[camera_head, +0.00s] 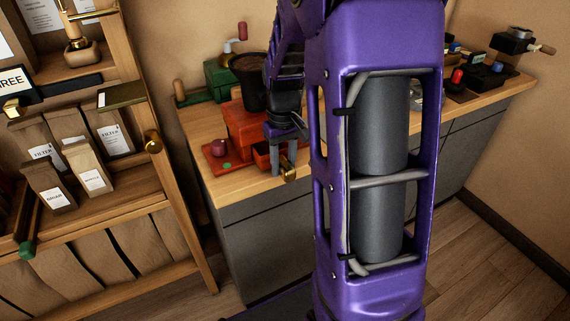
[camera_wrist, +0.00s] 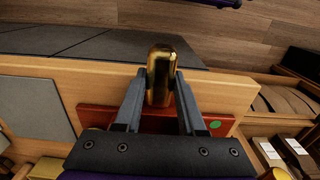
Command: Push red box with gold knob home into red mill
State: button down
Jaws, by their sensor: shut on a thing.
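The red mill (camera_head: 243,126) stands on the wooden counter, with a dark hopper (camera_head: 250,82) on top. The red box (camera_head: 262,158) shows low at the mill's front, sticking out with a dark inside; my gripper partly hides it. Its gold knob (camera_head: 289,173) is at the counter's front edge. My gripper (camera_head: 283,163) points down and is shut on the knob. In the wrist view the knob (camera_wrist: 160,80) is between both fingertips. The mill's red base (camera_wrist: 98,118) shows behind the fingers there, with a green dot; the box itself is mostly hidden.
A green mill (camera_head: 222,78) stands behind the red one. Dark items (camera_head: 478,78) and another grinder (camera_head: 513,42) stand at the counter's right. A wooden shelf with paper bags (camera_head: 62,140) is close on the left. Floor (camera_head: 470,255) is clear at right.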

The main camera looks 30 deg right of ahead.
aim_at(292, 174)
jog(key=shift+w+p, duration=0.45)
jog(key=shift+w, duration=1.35)
jog(key=shift+s, duration=0.1)
jog(key=shift+s+d+b, duration=0.1)
jog(key=shift+s+b, duration=0.35)
jog(key=shift+s, duration=3.75)
jog(key=shift+w, duration=0.35)
jog(key=shift+s+p, duration=0.3)
jog(key=shift+p, duration=0.15)
dwell(1.1)
